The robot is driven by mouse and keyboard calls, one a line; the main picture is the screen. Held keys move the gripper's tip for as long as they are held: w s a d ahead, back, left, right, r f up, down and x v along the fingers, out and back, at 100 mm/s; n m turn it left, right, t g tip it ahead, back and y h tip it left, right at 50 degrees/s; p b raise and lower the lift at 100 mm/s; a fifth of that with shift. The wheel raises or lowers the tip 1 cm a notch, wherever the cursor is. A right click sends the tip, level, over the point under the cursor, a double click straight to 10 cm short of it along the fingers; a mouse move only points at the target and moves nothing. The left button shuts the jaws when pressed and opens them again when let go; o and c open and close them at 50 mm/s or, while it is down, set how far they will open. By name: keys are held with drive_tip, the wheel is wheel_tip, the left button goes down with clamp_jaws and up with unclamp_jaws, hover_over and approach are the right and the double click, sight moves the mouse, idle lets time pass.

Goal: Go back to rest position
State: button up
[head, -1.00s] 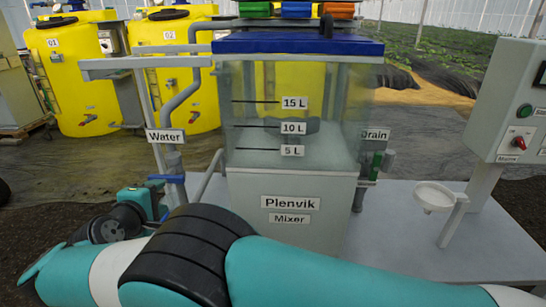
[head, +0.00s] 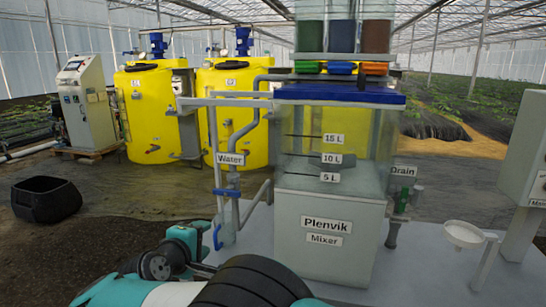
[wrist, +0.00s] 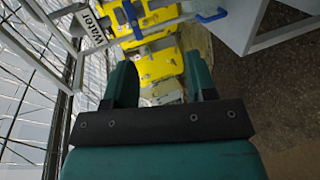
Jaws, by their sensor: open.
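My gripper (wrist: 161,78) shows in the wrist view as two teal fingers standing apart with nothing between them. It points past the Water pipe toward the yellow tanks. In the head view my teal and black arm crosses the bottom edge, in front of the mixer, and the fingertips cannot be made out there. The Plenvik mixer (head: 326,250) stands in the middle, with a clear tank marked 5 L, 10 L and 15 L and a blue lid (head: 340,94). The Water pipe (head: 231,212) with blue fittings is on its left.
The Drain pipe (head: 391,233) with a green part is right of the mixer. A white funnel (head: 463,235) and a grey control box (head: 528,165) stand further right. Yellow tanks (head: 151,115) and a black tub (head: 47,200) are at the left. Open floor lies between them.

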drive_tip(key=w+d+r+m+g+y+p, duration=0.25)
drive_tip(key=w+d+r+g, duration=0.2)
drive_tip(key=d+r, duration=0.45)
drive_tip(key=s+d+r+m+g+y+p, duration=0.1)
drive_tip(key=s+d+r+g, duration=0.15)
drive_tip(key=d, duration=0.25)
drive_tip(key=s+d+r+m+g+p, duration=0.1)
drive_tip(key=s+d+r+p, duration=0.1)
drive_tip(key=s+d+r, duration=0.3)
drive_tip(key=s+d+r+m+g+y+p, duration=0.1)
drive_tip(key=s+d, duration=0.3)
drive_tip(key=s, duration=0.4)
drive_tip(key=s+d+r+m+g+y+p, duration=0.1)
drive_tip(key=s+d+r+g, duration=0.1)
drive_tip(key=s, duration=0.7)
drive_tip(key=s+d+r+m+g+y+p, duration=0.1)
drive_tip(key=s+d+r+g+y, duration=0.1)
drive_tip(key=s+d, duration=0.4)
drive_tip(key=s+g, duration=0.1)
drive_tip(key=s, duration=0.2)
drive_tip(key=shift+m+p, duration=0.35)
drive_tip(key=shift+c, duration=0.4)
